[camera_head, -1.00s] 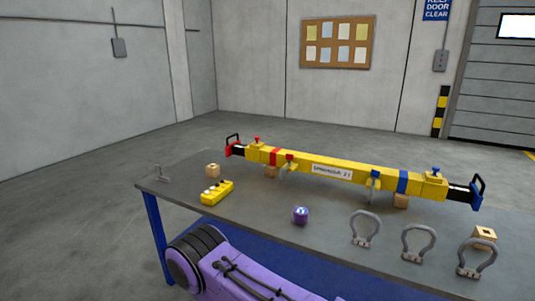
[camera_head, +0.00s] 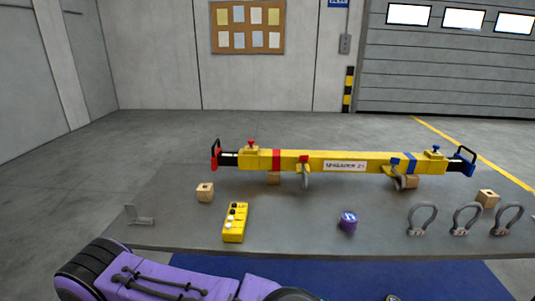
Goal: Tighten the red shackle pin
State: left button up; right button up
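A yellow spreader beam (camera_head: 325,160) lies across the far part of the grey table, resting on wooden blocks. A red pin head (camera_head: 304,158) shows on the beam's front, left of the label, with a grey shackle (camera_head: 306,180) hanging below it. This looks like the red shackle pin; how far it is screwed in is too small to tell. A matching blue pin and shackle (camera_head: 398,180) hang towards the right end. A purple arm of mine crosses the bottom left, but neither gripper is in view.
A yellow control box (camera_head: 235,222), a purple cylinder (camera_head: 348,222) and a small metal bracket (camera_head: 138,215) stand on the table (camera_head: 290,220). Loose grey shackles (camera_head: 422,218) stand at the right. Wooden blocks sit at left (camera_head: 205,192) and right (camera_head: 488,198). The table's middle is fairly clear.

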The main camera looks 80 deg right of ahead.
aim_at(303, 159)
jog(key=z, duration=0.05)
jog(key=i, duration=0.6)
jog(key=z, duration=3.1)
